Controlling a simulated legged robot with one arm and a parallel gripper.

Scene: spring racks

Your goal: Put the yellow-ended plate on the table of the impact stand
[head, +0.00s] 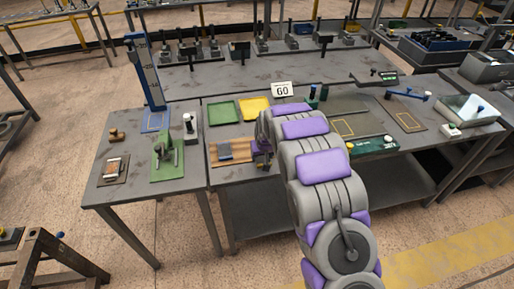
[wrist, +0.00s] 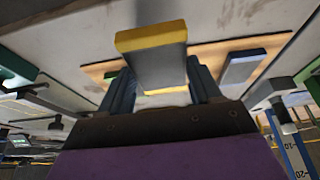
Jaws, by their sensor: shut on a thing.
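My gripper (wrist: 160,76) is shut on the yellow-ended plate (wrist: 150,62), a grey bar with a yellow end, which sits between the two fingers in the wrist view. In the head view my gripper (head: 262,157) is at the right end of a wooden board (head: 216,155), mostly hidden by my arm; the held plate cannot be made out there. The tall blue upright with a scale, which I take as the impact stand (head: 147,75), is at the back left. Its low blue table (head: 155,122) has a yellow outline and looks bare.
A blue-grey plate (wrist: 243,66) lies on the wooden board. A green fixture (head: 166,160) and a grey post (head: 190,125) stand between my gripper and the blue stand. Green (head: 223,111) and yellow (head: 254,107) trays lie behind. A sign (head: 282,89) stands nearby.

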